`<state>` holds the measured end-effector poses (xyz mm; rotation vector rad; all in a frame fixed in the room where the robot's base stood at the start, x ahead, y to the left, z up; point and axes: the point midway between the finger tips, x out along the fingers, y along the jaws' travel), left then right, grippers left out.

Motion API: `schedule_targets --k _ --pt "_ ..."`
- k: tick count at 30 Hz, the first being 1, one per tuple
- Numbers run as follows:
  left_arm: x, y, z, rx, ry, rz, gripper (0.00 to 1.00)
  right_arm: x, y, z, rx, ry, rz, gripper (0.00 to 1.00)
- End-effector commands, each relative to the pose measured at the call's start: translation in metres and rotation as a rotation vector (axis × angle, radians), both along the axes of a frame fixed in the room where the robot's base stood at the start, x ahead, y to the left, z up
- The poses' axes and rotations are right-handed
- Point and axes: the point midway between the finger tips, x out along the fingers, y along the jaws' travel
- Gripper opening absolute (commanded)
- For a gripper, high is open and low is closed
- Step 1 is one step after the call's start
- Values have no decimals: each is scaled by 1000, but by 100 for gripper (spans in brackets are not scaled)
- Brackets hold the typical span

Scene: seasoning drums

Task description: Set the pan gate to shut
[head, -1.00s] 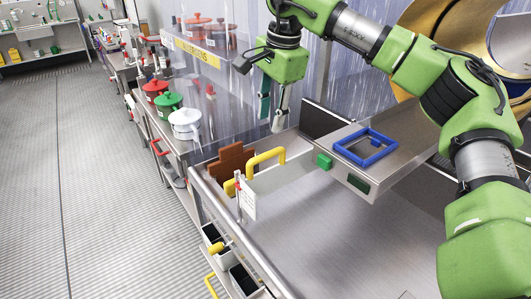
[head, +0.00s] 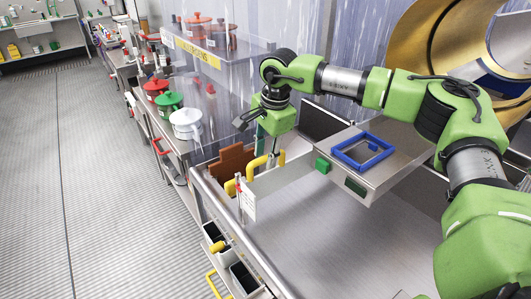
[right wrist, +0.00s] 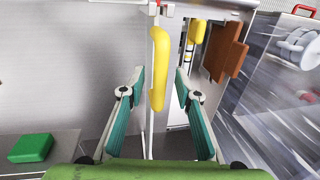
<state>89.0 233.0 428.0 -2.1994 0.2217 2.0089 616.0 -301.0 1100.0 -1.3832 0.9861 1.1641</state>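A yellow bar handle (head: 254,166) stands on the top edge of the thin pale panel (head: 290,174) at the end of the steel pan; I take this panel to be the pan gate. My right gripper (head: 268,146) points down over the handle. In the right wrist view the right gripper (right wrist: 160,80) is open, and the yellow handle (right wrist: 158,65) lies between its two teal-padded fingers, with gaps on both sides. Part of the handle is hidden behind the fingers in the head view. My left gripper is in neither view.
A brown block (head: 231,162) stands close behind the handle, and a small white sign (head: 246,200) stands in front. A green block (head: 322,165) and a blue frame (head: 363,150) are to the right. The pan floor (head: 330,235) is clear.

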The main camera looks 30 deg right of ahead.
Motion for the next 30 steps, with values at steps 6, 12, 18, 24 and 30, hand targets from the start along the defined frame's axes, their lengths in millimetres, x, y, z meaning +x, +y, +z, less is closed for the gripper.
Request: schedule_targets --k 6,12,18,24,30 --pt "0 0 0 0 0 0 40 0 0 0 0 0 0 0" --pt "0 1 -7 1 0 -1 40 0 0 -9 0 2 1 0" --pt "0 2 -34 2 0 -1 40 -1 1 -46 0 6 2 0" --pt "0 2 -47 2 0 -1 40 -1 1 -65 0 5 2 0" --pt "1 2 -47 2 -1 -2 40 -1 1 -66 -1 6 2 0"
